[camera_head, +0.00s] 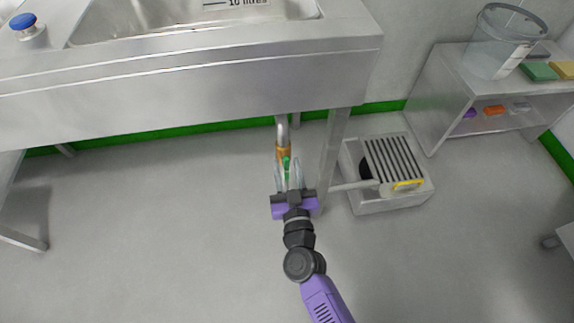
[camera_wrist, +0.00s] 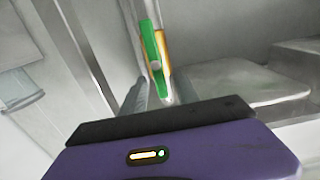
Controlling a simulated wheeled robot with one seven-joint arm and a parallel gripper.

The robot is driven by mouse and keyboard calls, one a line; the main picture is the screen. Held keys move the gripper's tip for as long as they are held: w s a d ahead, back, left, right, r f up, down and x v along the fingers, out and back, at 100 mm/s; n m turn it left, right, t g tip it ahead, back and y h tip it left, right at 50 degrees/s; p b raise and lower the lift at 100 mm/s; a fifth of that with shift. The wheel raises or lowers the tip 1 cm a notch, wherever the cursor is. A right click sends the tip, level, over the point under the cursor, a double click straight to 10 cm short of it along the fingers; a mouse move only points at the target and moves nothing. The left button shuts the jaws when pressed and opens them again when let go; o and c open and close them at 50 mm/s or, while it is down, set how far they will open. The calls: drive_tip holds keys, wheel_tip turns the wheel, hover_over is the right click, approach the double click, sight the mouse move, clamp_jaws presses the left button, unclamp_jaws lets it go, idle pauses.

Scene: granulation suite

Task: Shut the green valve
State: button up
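The green valve handle (camera_head: 287,166) is a narrow lever on a brass valve body (camera_head: 283,153), on the pipe (camera_head: 282,130) that comes down under the steel sink. In the wrist view the green handle (camera_wrist: 155,60) runs lengthwise along the pipe, beside the brass body (camera_wrist: 164,45). My gripper (camera_head: 288,168) is at the valve, its pale fingers apart on either side of the handle's lower part. I cannot tell whether either finger touches it. One grey finger shows left of the handle in the wrist view; the other is hard to make out.
A sink leg (camera_head: 334,150) stands close to the right of my gripper. A grated drain box (camera_head: 378,208) with a pale pipe and yellow piece is right of that. A shelf unit (camera_head: 432,90) stands at the far right. The floor (camera_head: 150,230) at left is clear.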

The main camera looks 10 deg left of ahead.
drive_tip(key=shift+x, duration=0.85)
clamp_jaws()
